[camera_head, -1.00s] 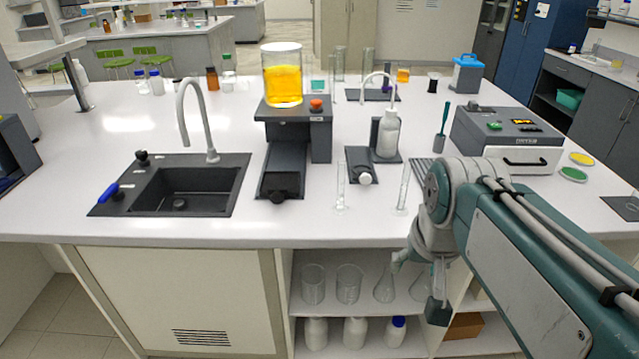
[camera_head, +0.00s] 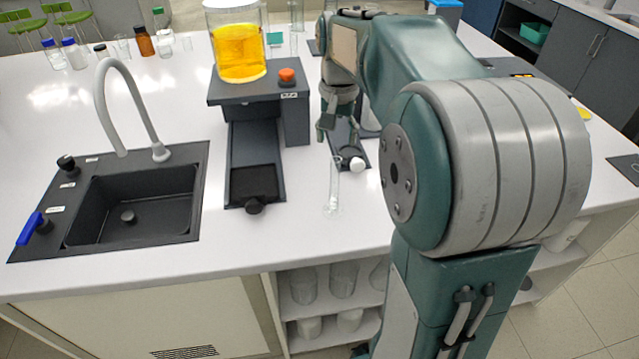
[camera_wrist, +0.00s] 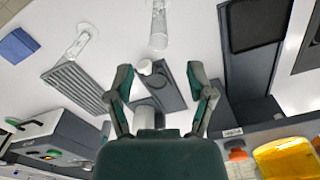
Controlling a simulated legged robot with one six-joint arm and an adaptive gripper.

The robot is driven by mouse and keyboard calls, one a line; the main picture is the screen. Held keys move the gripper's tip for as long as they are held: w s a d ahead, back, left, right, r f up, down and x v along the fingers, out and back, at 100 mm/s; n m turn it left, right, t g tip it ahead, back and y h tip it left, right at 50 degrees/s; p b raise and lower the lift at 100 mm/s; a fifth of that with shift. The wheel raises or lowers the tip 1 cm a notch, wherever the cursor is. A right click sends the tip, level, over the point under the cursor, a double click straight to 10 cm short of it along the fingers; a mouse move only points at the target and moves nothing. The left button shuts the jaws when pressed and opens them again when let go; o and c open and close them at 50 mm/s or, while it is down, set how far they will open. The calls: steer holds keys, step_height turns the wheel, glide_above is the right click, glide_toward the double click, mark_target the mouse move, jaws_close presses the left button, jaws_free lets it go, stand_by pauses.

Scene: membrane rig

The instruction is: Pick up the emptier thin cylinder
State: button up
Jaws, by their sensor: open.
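A thin clear cylinder (camera_head: 334,185) stands near the front edge of the white bench, and it also shows at the top of the wrist view (camera_wrist: 159,25). A second thin clear cylinder (camera_wrist: 82,42) stands to its left in the wrist view, beside a grey ribbed rack; in the head view my arm hides it. I cannot tell the liquid levels in either. My gripper (camera_head: 338,128) is behind the first cylinder in the head view. In the wrist view its fingers (camera_wrist: 160,78) are spread and empty, apart from both cylinders.
A small dark stand with a white knob (camera_head: 357,164) lies just behind the first cylinder. A dark platform (camera_head: 258,90) bears a jar of orange liquid (camera_head: 239,52). A sink (camera_head: 125,205) is at the left. The bench front between sink and cylinder is mostly clear.

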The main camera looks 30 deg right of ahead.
mark_target(334, 177)
step_height(334, 177, down, 11)
steer(key=shift+s+r, duration=0.1)
steer(key=shift+r, duration=0.05)
stand_by(0.4)
steer(key=shift+c, duration=0.2)
jaws_close()
